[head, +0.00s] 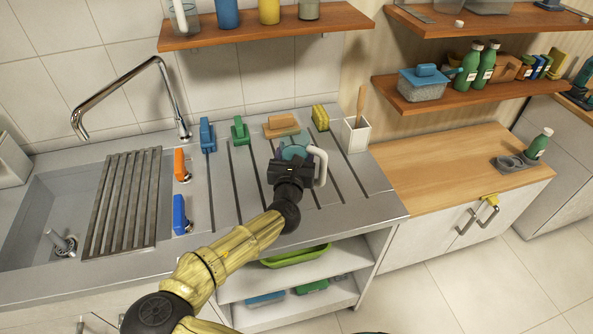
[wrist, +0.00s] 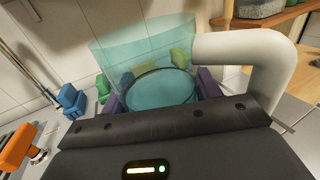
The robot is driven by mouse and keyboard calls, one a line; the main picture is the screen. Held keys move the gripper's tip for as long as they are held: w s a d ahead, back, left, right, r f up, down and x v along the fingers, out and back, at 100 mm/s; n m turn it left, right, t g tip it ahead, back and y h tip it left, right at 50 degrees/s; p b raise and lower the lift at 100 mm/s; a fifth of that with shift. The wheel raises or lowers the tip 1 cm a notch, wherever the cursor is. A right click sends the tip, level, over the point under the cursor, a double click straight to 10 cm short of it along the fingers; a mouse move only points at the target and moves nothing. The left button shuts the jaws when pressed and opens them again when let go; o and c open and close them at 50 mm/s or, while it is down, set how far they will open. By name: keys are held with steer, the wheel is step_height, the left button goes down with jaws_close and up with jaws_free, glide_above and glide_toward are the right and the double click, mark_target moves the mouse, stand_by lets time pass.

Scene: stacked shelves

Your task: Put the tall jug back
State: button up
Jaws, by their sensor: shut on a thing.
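The tall jug is see-through teal with a thick white handle; in the head view the jug (head: 295,151) is over the ribbed steel drainboard (head: 345,194), partly hidden by my gripper (head: 293,163). In the wrist view the jug (wrist: 135,50) fills the upper middle, its handle (wrist: 245,48) at the right. My gripper (wrist: 160,95) is shut on the jug, with purple fingers on either side of its body. I cannot tell whether the jug's base touches the drainboard.
A wall shelf (head: 270,32) above holds several cups. Two shelves at right hold a lidded box (head: 422,84) and green bottles (head: 469,69). Brushes, sponges and a white utensil pot (head: 356,134) line the drainboard's back. The sink (head: 40,215) is left. The wooden counter (head: 440,170) is mostly clear.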

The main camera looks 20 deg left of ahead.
steer(key=shift+s+a+f, duration=0.1)
steer(key=shift+a+f, duration=0.05)
steer(key=shift+f, duration=0.45)
steer(key=shift+s+f, duration=0.2)
steer(key=shift+f, duration=0.05)
steer(key=shift+w, duration=0.1)
steer(key=shift+w+f, duration=0.1)
steer(key=shift+f, duration=0.05)
steer(key=shift+d+f, duration=0.2)
steer(key=shift+f, duration=1.55)
steer(key=o, duration=1.5)
steer(key=shift+f, duration=0.15)
steer(key=shift+c, duration=0.2)
